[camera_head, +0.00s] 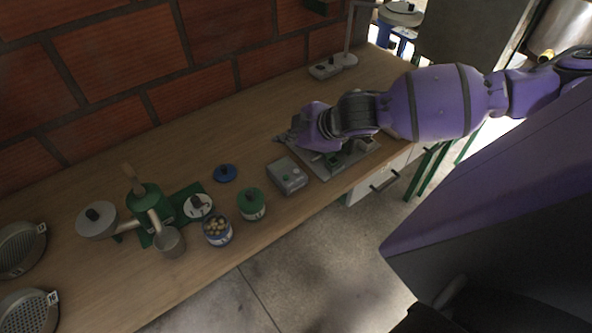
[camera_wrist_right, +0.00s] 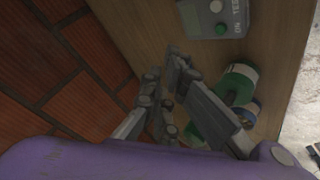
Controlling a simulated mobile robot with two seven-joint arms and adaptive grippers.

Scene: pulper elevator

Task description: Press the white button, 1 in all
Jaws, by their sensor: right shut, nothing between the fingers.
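A grey control box (camera_head: 288,176) sits on the wooden counter near its front edge. In the wrist view the same box (camera_wrist_right: 222,16) is at the top, cut by the frame edge. It has a pale, whitish round button (camera_wrist_right: 215,6) and a green button (camera_wrist_right: 221,29) beside lettering. My right gripper (camera_head: 285,138) is above the counter, behind the box in the head view and apart from it. In the wrist view its fingers (camera_wrist_right: 164,68) are together and empty, below and left of the box. My left gripper is not in view.
A green-lidded jar (camera_head: 251,204), a jar of pale balls (camera_head: 217,231) and a green hand-cranked device (camera_head: 150,206) stand left of the box. A blue lid (camera_head: 225,173) lies behind. A grey tray (camera_head: 325,166) is under my right arm. A brick wall (camera_head: 120,50) backs the counter.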

